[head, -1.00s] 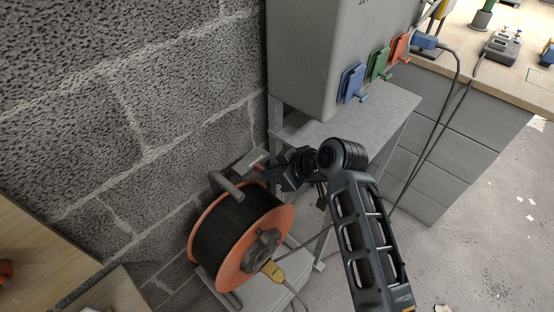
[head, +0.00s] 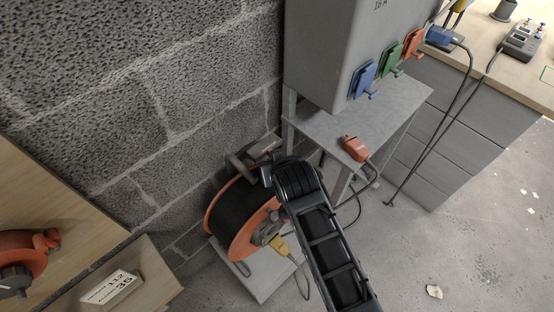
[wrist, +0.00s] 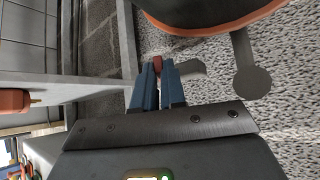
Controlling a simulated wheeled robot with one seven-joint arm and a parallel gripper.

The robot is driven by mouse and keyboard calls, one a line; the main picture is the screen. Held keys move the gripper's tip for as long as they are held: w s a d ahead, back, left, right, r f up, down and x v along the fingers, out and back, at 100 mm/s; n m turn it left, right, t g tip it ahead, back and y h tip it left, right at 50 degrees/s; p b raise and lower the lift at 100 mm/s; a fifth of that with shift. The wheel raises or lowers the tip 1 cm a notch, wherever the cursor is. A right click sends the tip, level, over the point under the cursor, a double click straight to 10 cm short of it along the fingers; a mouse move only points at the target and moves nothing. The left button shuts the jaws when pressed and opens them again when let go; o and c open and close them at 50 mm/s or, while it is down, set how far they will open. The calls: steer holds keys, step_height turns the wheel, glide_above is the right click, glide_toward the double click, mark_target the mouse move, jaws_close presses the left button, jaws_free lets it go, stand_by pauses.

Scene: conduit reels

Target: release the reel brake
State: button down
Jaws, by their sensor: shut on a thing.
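The cable reel (head: 234,210), a black drum with orange flanges, stands on a light stand against the block wall. Part of it also shows as the orange rim (wrist: 215,27) at the top of the wrist view. My gripper (wrist: 157,70) has two blue fingers shut on a small red tip (wrist: 157,61), which looks like the end of the brake lever. A grey bar (wrist: 190,69) shows just beyond the fingertips; I cannot tell whether it joins the tip. In the head view my arm hides the fingers and the tip, beside the reel's upper right.
A grey metal table (head: 392,106) right of the reel carries a cabinet with blue, green and red socket covers. An orange plug (head: 355,149) lies on it, its cable hanging down. A yellow plug (head: 279,245) is at the reel hub. Open floor lies to the right.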

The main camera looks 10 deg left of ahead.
stand_by(0.4)
steer(key=c, duration=1.2)
jaws_free()
steer(key=v, duration=0.7)
steer(key=shift+s+r+p, duration=0.25)
steer(key=shift+s+p, duration=0.05)
steer(key=shift+p, duration=0.1)
steer(key=shift+d+f, duration=0.1)
